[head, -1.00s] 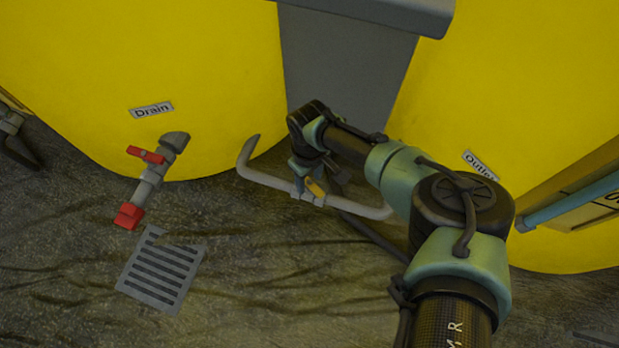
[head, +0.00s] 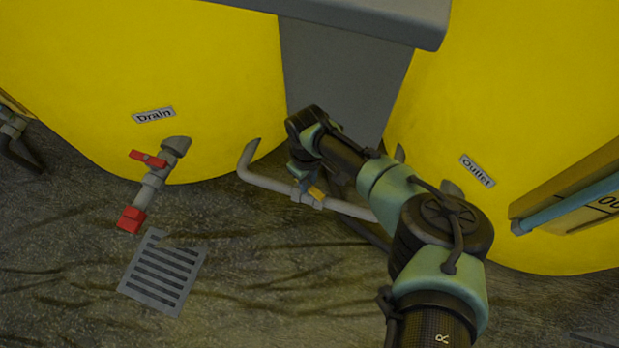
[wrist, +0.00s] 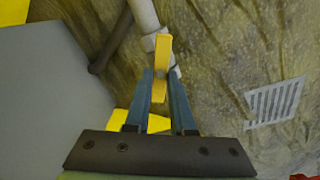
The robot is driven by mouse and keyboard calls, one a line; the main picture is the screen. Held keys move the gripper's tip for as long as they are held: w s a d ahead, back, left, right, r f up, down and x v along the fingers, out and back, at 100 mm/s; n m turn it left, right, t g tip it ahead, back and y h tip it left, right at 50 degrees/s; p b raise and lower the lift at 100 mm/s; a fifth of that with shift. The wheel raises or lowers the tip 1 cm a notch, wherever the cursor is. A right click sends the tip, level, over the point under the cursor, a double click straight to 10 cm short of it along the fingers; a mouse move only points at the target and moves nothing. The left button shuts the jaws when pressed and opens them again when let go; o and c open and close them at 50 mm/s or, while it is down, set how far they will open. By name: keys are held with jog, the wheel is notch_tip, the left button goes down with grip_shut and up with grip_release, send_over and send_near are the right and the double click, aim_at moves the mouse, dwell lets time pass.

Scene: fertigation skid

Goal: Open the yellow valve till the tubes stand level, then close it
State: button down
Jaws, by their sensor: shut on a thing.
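The yellow valve handle (head: 317,193) sits on the grey pipe (head: 345,208) linking the two yellow tanks low down. In the wrist view the handle (wrist: 162,52) stands between my two fingers, at a small angle to the pipe (wrist: 144,14). My gripper (wrist: 161,82) is shut on the handle. In the head view my gripper (head: 304,183) is at the valve, partly hidden by my wrist. A blue tube-like bar (head: 568,203) runs along a board on the right tank; no liquid level is readable in it.
A red-handled drain valve (head: 149,159) with a red end cap (head: 131,219) is on the left tank (head: 80,70). A floor grate (head: 163,272) lies below it. A grey block (head: 340,85) fills the gap between the tanks. The right tank (head: 520,70) has an Outlet label (head: 477,171).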

jog(key=shift+w+a+r+p, duration=0.3)
jog(key=shift+w+a+r, duration=0.15)
jog(key=shift+a, duration=0.05)
jog(key=shift+n+p, duration=0.4)
jog(key=shift+p, duration=0.1)
jog(key=shift+d, duration=0.15)
jog(key=shift+s+d+f+n+p, duration=0.3)
jog(key=shift+s+d+n+p, duration=0.2)
jog(key=shift+n+p, duration=0.45)
jog(key=shift+s+d+f+n, duration=0.2)
jog(key=shift+d+n, duration=0.1)
jog(key=shift+n, duration=0.35)
jog(key=c, duration=0.8)
grip_release()
jog(key=shift+o, duration=0.2)
jog(key=shift+a, duration=0.15)
